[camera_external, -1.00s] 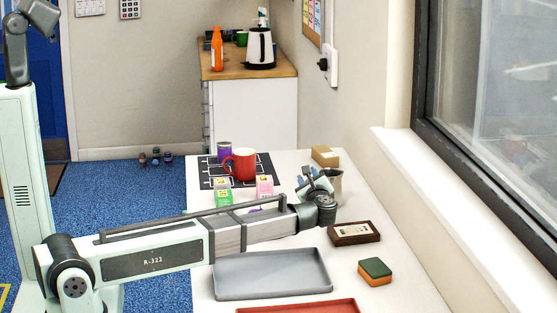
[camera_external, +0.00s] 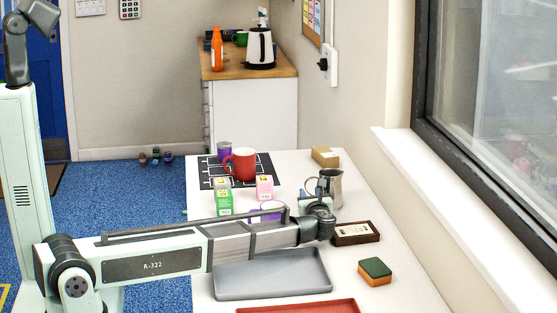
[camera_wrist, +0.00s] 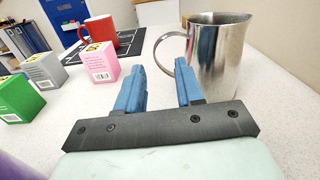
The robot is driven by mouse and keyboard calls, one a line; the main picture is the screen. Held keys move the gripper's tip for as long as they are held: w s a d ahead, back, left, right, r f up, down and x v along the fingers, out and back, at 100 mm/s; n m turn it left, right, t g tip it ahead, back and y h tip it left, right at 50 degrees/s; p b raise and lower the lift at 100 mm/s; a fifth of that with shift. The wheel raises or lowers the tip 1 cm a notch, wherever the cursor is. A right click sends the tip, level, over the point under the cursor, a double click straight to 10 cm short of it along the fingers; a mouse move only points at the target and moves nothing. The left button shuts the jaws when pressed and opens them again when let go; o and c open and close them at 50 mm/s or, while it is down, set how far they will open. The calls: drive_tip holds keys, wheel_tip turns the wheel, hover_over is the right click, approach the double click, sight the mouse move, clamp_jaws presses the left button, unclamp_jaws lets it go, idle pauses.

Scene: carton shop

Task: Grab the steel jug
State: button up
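The steel jug (camera_external: 332,186) stands upright on the white table, near its right side. In the wrist view the jug (camera_wrist: 218,58) is at the upper right, with its handle turned to the left. My gripper (camera_wrist: 160,80) is open, its two blue fingers apart with bare table between them. The right finger is close to the handle and overlaps its lower part in the picture; I cannot tell whether they touch. In the external view my gripper (camera_external: 312,198) is just in front of the jug and hides part of its lower left side.
A red mug (camera_external: 241,164) stands on a black mat (camera_external: 208,183). Small green (camera_external: 224,203), pink (camera_external: 265,187) and grey cartons are left of my gripper. A cardboard box (camera_external: 325,156) is behind the jug. A dark wooden box (camera_external: 356,233), grey tray (camera_external: 270,292) and sponge (camera_external: 375,272) are nearer.

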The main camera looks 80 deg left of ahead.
drive_tip(key=shift+s+a, duration=0.2)
drive_tip(key=shift+a, duration=2.85)
drive_tip(key=shift+c, duration=0.5)
clamp_jaws()
drive_tip(key=shift+r, duration=0.1)
